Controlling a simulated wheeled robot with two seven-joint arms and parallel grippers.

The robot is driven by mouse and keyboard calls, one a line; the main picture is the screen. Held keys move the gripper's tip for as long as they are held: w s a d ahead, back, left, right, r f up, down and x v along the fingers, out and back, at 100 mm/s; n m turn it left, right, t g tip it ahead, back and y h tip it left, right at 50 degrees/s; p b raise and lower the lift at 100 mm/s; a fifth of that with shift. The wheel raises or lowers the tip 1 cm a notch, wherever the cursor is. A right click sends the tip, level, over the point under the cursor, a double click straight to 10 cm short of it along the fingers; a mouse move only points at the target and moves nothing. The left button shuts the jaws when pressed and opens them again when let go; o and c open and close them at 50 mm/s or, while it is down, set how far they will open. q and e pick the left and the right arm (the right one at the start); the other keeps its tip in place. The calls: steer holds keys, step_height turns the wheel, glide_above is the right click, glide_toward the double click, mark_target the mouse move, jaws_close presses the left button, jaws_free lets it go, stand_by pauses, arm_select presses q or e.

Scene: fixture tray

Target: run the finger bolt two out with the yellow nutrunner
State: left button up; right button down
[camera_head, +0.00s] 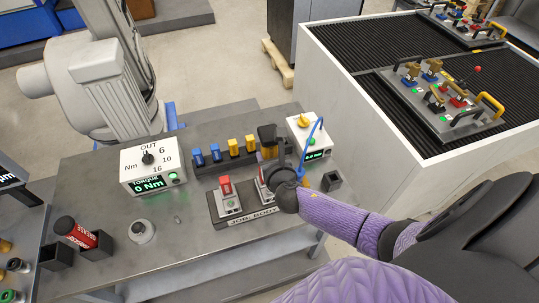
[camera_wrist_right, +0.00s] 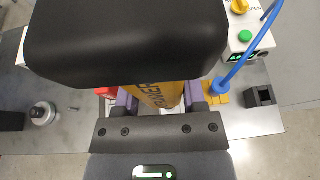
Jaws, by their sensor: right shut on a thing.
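My right gripper (camera_head: 280,172) is shut on the yellow nutrunner (camera_wrist_right: 160,94), with purple fingers on both sides of its yellow body. The nutrunner's black top (camera_head: 266,134) stands above the gripper in the head view and covers much of the wrist view (camera_wrist_right: 125,40). The job body (camera_head: 247,220) is on the table, with one red-topped finger unit (camera_head: 226,188) at its left. A second unit (camera_head: 262,190) at its right is mostly hidden by my gripper. I cannot tell whether the nutrunner touches its bolt. My left gripper is not in view.
A torque box (camera_head: 150,165) reads 0 Nm at the left. A box with a yellow knob (camera_head: 304,121) and blue hose (camera_head: 314,140) stands at the right. Blue and yellow pieces (camera_head: 215,152) line the rack behind.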

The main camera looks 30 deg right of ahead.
steer(key=shift+r, duration=0.15)
steer(key=s+a+r+p, duration=0.6)
steer(key=s+p, duration=0.2)
steer(key=s, duration=0.2)
steer(key=shift+s+a, duration=0.15)
stand_by(0.5)
steer(key=w+a+f+m+g+h+b, duration=0.1)
steer(key=a+f+b, duration=0.3)
steer(key=b, duration=3.2)
step_height(320, 180, down, 8)
steer(key=shift+w+a+f+m+h, duration=0.1)
steer(key=shift+w+a+m+h, duration=0.1)
steer(key=shift+w+m+h, duration=0.6)
